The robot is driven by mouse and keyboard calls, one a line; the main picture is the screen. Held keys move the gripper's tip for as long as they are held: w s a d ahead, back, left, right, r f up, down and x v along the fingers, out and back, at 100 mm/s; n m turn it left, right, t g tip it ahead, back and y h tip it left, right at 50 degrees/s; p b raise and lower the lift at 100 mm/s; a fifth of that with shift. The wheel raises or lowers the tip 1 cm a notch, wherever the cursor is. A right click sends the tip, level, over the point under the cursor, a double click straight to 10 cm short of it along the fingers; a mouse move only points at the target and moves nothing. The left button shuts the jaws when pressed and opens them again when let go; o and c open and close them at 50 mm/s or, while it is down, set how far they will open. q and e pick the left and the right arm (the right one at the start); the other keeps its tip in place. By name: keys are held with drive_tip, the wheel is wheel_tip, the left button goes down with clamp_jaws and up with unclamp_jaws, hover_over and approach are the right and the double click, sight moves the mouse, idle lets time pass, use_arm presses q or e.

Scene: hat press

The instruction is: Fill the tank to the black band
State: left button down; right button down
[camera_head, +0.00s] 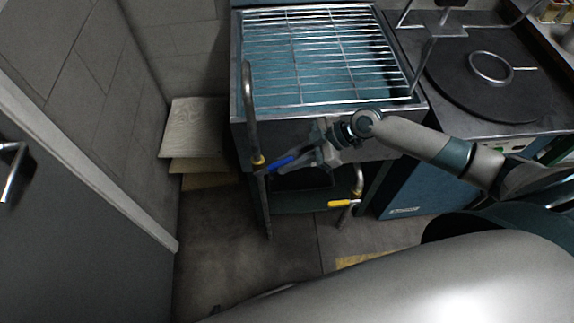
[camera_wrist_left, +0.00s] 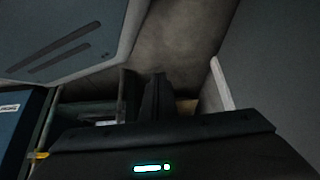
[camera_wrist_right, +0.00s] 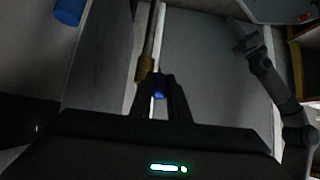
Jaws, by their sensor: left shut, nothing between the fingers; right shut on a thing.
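The steel tank (camera_head: 238,110) stands at top centre in the head view with a wire rack (camera_head: 320,45) across its top. Its inside looks teal; I cannot make out a black band or the water line. A bent pipe (camera_head: 250,100) rises at its left front corner. It has a blue valve handle (camera_head: 279,164) low down. My right gripper (camera_head: 289,160) is shut on this blue handle; blue also shows between its fingers in the right wrist view (camera_wrist_right: 159,88). My left gripper (camera_wrist_left: 157,97) is shut and empty, apart from the tank, above the floor.
A yellow-handled valve (camera_head: 341,203) sits low at the tank's front right. A press with a round dark plate (camera_head: 490,80) and a ring stands to the right. Flat boards (camera_head: 194,128) lie by the left wall. A grey door (camera_head: 70,220) is at left. Floor (camera_head: 225,245) between is clear.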

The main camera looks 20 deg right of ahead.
use_arm(q)
drive_tip(key=w+d+r+t+b, duration=0.1)
drive_tip(key=w+d, duration=0.1)
drive_tip(key=w, duration=0.2)
use_arm(e)
drive_tip(key=shift+d+f, duration=0.1)
drive_tip(key=shift+f, duration=0.15)
drive_tip(key=b, duration=0.1)
drive_tip(key=y+b, duration=0.1)
drive_tip(key=b, duration=0.1)
drive_tip(key=shift+d+f, duration=0.1)
drive_tip(key=shift+f, duration=0.15)
use_arm(q)
drive_tip(key=s+a+f+g+y+b, duration=0.1)
drive_tip(key=s+a+f+g, duration=0.2)
drive_tip(key=a, duration=0.1)
drive_tip(key=shift+s+a, duration=0.3)
use_arm(e)
drive_tip(key=shift+d+y, duration=0.1)
drive_tip(key=shift+y, duration=0.2)
use_arm(q)
drive_tip(key=shift+f, duration=0.1)
use_arm(e)
drive_tip(key=c, duration=1.7)
unclamp_jaws()
drive_tip(key=shift+s+d, duration=0.1)
